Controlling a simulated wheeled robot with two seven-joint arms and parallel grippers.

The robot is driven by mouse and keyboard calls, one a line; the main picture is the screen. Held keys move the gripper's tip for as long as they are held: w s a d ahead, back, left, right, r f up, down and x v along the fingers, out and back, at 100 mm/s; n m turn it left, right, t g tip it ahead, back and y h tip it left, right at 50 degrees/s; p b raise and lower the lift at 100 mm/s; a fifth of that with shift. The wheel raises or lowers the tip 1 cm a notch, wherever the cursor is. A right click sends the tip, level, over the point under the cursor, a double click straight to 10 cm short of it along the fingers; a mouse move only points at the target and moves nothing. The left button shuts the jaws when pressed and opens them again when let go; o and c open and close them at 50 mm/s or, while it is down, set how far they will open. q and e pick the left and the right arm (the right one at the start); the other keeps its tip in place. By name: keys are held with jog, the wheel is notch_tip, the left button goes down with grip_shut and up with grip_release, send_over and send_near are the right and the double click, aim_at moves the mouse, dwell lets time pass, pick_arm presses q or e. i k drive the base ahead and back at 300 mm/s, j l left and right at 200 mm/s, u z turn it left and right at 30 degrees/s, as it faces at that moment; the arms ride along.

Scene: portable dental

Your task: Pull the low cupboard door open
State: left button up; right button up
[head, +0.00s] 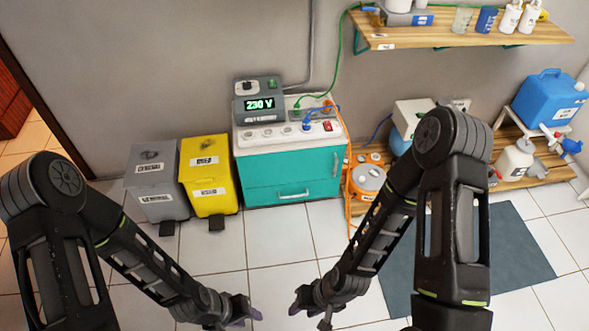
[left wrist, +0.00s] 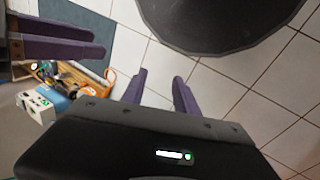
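The low cupboard (head: 252,163) stands against the wall in the head view, with a teal front and white top. Its low door (head: 262,193) has a pale bar handle (head: 293,194) and looks closed. My left gripper (head: 246,311) is in front of and below the cupboard in the picture, apart from the handle. In the left wrist view its two purple fingers (left wrist: 159,78) are spread with nothing between them. My right gripper (head: 303,305) is close to its right, also away from the handle; its fingers (left wrist: 98,44) are apart and look empty.
A grey bin (head: 152,182) and a yellow bin (head: 207,175) stand left of the cupboard. An orange-and-white device (head: 368,178) and an orange cable stand close on its right. A dark mat (head: 515,250) lies right. Tiled floor before the cupboard is clear.

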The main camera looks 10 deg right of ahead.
aim_at(282, 167)
jog(key=i+l, duration=0.25)
jog(key=i, duration=0.15)
jog(key=i+l, duration=0.3)
jog(key=i+z, duration=0.15)
jog(key=z, duration=1.7)
